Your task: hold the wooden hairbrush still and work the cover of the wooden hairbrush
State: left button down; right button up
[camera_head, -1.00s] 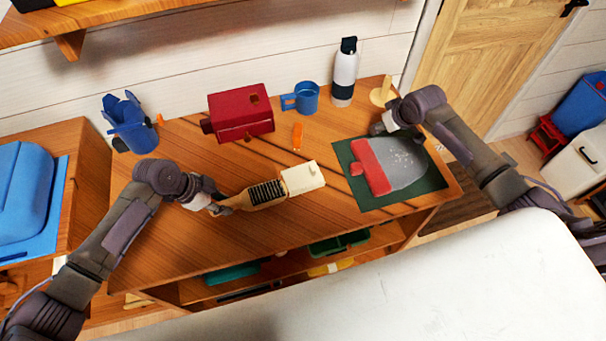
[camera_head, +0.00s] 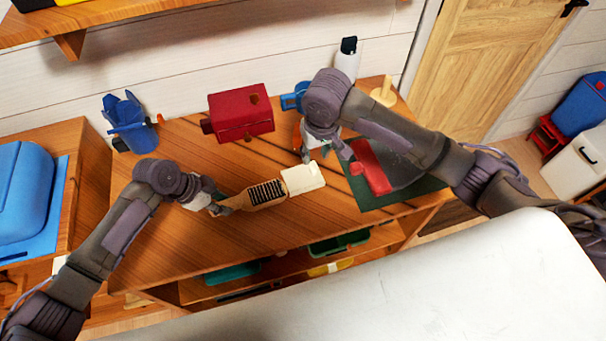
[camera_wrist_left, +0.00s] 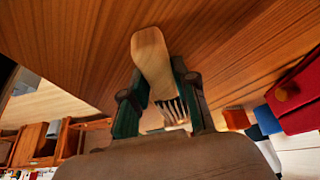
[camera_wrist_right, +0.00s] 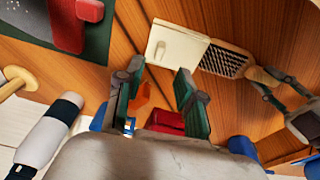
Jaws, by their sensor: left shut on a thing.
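The wooden hairbrush (camera_head: 262,195) lies on the wooden desk with its dark bristles up. My left gripper (camera_head: 222,205) is shut on its handle, which also shows between the fingers in the left wrist view (camera_wrist_left: 150,60). The pale cover (camera_head: 302,178) sits over the far right end of the brush head, leaving part of the bristles bare; in the right wrist view the cover (camera_wrist_right: 176,45) has a small raised tab. My right gripper (camera_wrist_right: 154,92) is open and empty, a little apart from the cover. In the head view it is above the desk, behind and right of the cover.
A red box (camera_head: 240,113) and a blue mug (camera_head: 292,100) stand behind. An orange item (camera_wrist_right: 139,99) lies near my right gripper. A red-and-grey object (camera_head: 372,168) lies on a green mat (camera_head: 365,200) to the right. A bottle (camera_head: 346,58) stands at the back. Desk left of the brush is fairly clear.

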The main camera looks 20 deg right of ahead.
aim_at(312, 168)
jog(key=shift+w+f, duration=0.2)
jog(key=shift+f, duration=1.1)
jog(key=shift+w+f, duration=0.2)
jog(key=shift+f, duration=1.05)
jog(key=shift+w+f, duration=0.2)
jog(key=shift+f, duration=1.1)
jog(key=shift+a, duration=0.1)
grip_shut()
